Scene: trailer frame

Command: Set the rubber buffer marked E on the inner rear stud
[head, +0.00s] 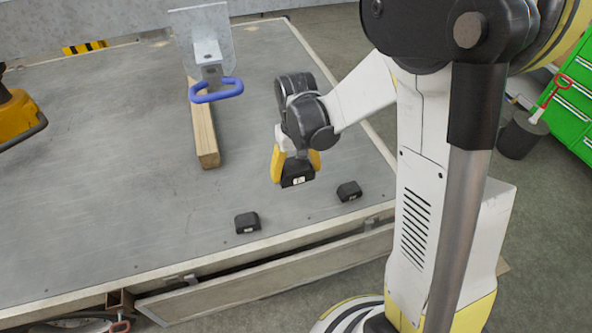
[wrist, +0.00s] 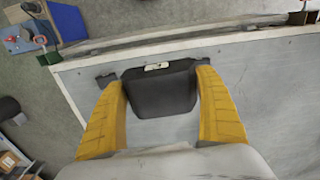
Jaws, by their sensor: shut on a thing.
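My gripper (head: 296,163) has its yellow fingers shut on a black rubber buffer (head: 298,180) with a small white label. In the head view it is held over the grey trailer deck; the exact height is hard to tell. In the wrist view, my gripper (wrist: 158,82) has one finger on each side of the buffer (wrist: 160,92), with the label at its far edge. The letter is too small to read. Two similar black buffers rest on the deck near its front edge, one at left (head: 247,223) and one at right (head: 349,191). I cannot make out the inner rear stud.
The deck (head: 110,210) is wide and mostly clear. A wooden beam (head: 207,145) lies on it, left of my gripper, beside a metal bracket with a blue loop handle (head: 217,92). A yellow machine (head: 17,115) is at far left. A green drawer cabinet (head: 575,105) stands off the deck at right.

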